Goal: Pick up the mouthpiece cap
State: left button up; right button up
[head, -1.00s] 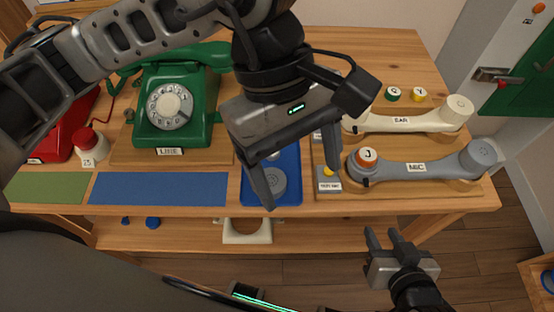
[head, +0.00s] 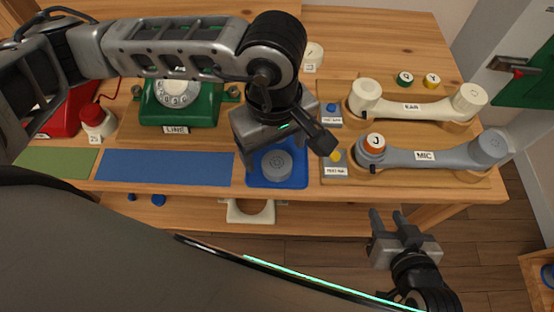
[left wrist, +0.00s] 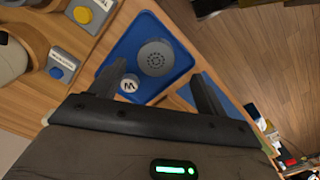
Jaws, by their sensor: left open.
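The mouthpiece cap (head: 276,164), a grey disc with small holes, lies in the blue tray (head: 298,181) at the table's front edge. My right gripper (head: 388,215) is open and empty, in front of the table's edge.
A grey MIC handset (head: 440,158) and a cream EAR handset (head: 425,109) lie to the right. Test blocks (head: 335,171) stand just right of the tray. A green dial phone (head: 185,110) and a flat blue mat (head: 165,168) are to the left.

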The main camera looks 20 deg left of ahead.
aim_at(277, 162)
pick_arm(q)
jog(key=shift+w+f+p, duration=0.15)
jog(key=shift+w+f, duration=0.05)
jog(key=shift+f, duration=0.95)
jog(key=shift+w+f+p, duration=0.15)
jog(key=shift+f, duration=1)
jog(key=c, duration=1)
